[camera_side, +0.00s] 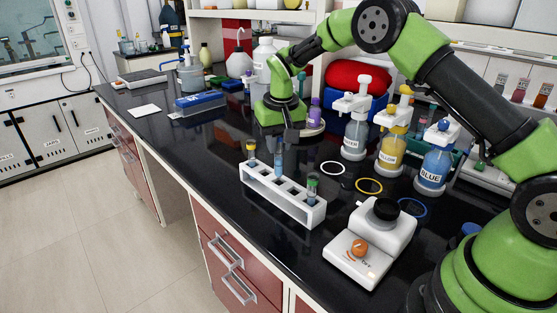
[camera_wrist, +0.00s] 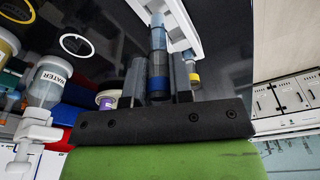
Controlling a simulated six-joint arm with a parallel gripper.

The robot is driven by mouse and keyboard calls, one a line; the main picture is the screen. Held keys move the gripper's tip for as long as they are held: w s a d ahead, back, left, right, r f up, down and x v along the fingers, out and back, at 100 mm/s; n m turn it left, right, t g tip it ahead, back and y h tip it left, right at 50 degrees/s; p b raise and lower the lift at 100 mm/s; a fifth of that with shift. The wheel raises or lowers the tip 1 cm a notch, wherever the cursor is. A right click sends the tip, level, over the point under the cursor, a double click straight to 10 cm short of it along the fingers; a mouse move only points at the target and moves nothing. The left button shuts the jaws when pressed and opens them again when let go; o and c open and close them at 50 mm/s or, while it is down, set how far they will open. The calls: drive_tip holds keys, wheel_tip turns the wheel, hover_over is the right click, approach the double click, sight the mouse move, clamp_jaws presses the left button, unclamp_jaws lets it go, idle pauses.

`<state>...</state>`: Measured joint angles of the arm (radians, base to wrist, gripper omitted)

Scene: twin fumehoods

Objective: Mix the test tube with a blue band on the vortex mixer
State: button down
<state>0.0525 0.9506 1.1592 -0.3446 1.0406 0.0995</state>
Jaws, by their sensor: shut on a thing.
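The test tube with a blue band (camera_side: 279,162) stands upright at the middle of the white rack (camera_side: 315,216), its lower part at a rack hole. My gripper (camera_side: 288,135) is shut on its upper end from above.
Bottles of water (camera_side: 354,138), yellow (camera_side: 392,150) and blue (camera_side: 434,168) liquid stand behind, with coloured rings on the bench. The counter's front edge runs close to the rack.

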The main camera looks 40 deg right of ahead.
drive_tip(key=r, duration=0.4)
drive_tip(key=shift+s+d, duration=0.25)
drive_tip(key=shift+s, duration=0.05)
drive_tip(key=s+d+r, duration=0.1)
drive_tip(key=s+d, duration=0.1)
drive_tip(key=s, duration=0.9)
drive_tip(key=s+d+r, duration=0.2)
drive_tip(key=s+d, duration=0.1)
drive_tip(key=s, duration=0.9)
drive_tip(key=shift+s, duration=0.25)
drive_tip(key=shift+f, duration=2.3)
